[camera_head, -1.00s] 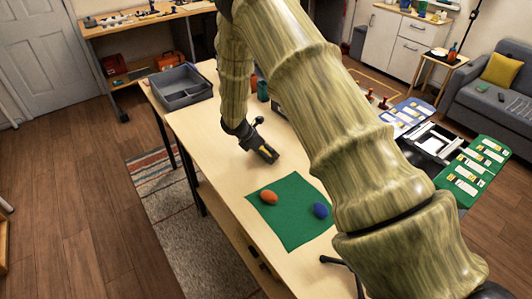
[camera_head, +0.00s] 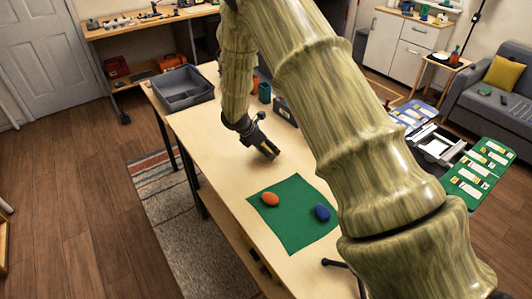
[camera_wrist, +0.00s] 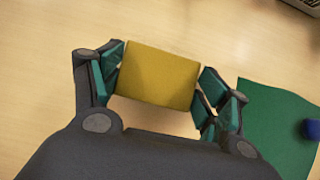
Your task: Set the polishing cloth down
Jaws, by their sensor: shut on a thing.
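The polishing cloth (camera_wrist: 158,75) is a yellow, flat rectangular piece in the wrist view. My gripper (camera_wrist: 165,82) is shut on it, with the green-padded fingers at its left and right edges. In the head view my gripper (camera_head: 267,151) points down, low over the bare middle of the wooden table (camera_head: 215,150), behind the green mat. The cloth is mostly hidden there by the fingers. I cannot tell whether it touches the tabletop.
A green mat (camera_head: 290,235) with an orange egg-shaped thing (camera_head: 270,199) and a blue one (camera_head: 322,212) lies in front of my gripper. A grey tray (camera_head: 182,88) stands at the table's far left corner. Bare tabletop surrounds my gripper.

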